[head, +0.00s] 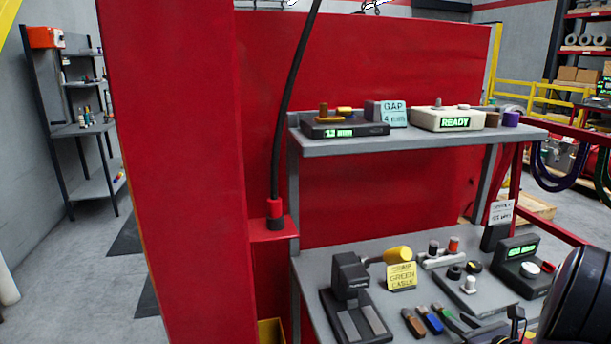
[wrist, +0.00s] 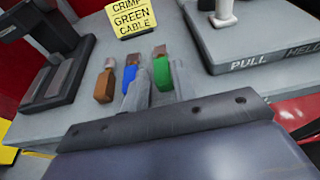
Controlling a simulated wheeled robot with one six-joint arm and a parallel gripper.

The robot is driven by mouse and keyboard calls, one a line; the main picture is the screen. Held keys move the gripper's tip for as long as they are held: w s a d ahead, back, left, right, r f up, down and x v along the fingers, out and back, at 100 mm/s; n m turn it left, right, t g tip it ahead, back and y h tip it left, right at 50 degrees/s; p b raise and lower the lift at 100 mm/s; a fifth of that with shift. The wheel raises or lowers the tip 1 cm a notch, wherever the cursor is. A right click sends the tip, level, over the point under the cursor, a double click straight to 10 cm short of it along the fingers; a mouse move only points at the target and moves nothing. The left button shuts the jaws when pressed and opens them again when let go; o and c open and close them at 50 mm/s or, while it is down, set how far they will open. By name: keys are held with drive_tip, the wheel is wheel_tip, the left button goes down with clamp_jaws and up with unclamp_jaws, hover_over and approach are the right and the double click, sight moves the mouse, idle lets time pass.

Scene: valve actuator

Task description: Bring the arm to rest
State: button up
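My arm shows at the lower right of the head view as a dark rounded link, with the gripper (head: 482,328) partly cut off over the lower bench. In the wrist view my gripper (wrist: 157,83) has two grey fingers standing apart, with a gap between them. The green cable piece (wrist: 162,72) shows in line with that gap, on the bench; I see nothing clamped. Blue (wrist: 131,72) and brown (wrist: 104,84) cable pieces lie to its left. The same blue (head: 430,319) and brown (head: 412,323) pieces show in the head view.
The black crimp tool (head: 352,290) and yellow sign (head: 401,277) stand on the lower bench (head: 318,272). A grey block marked PULL (wrist: 250,45) is right of the fingers. The upper shelf (head: 335,146) carries a READY box (head: 455,119). A red post (head: 180,170) stands left.

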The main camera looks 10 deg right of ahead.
sight(446, 312)
drive_tip(key=x, duration=0.3)
drive_tip(key=shift+w+f, duration=0.15)
drive_tip(key=shift+w, duration=0.15)
drive_tip(key=shift+r, duration=1.1)
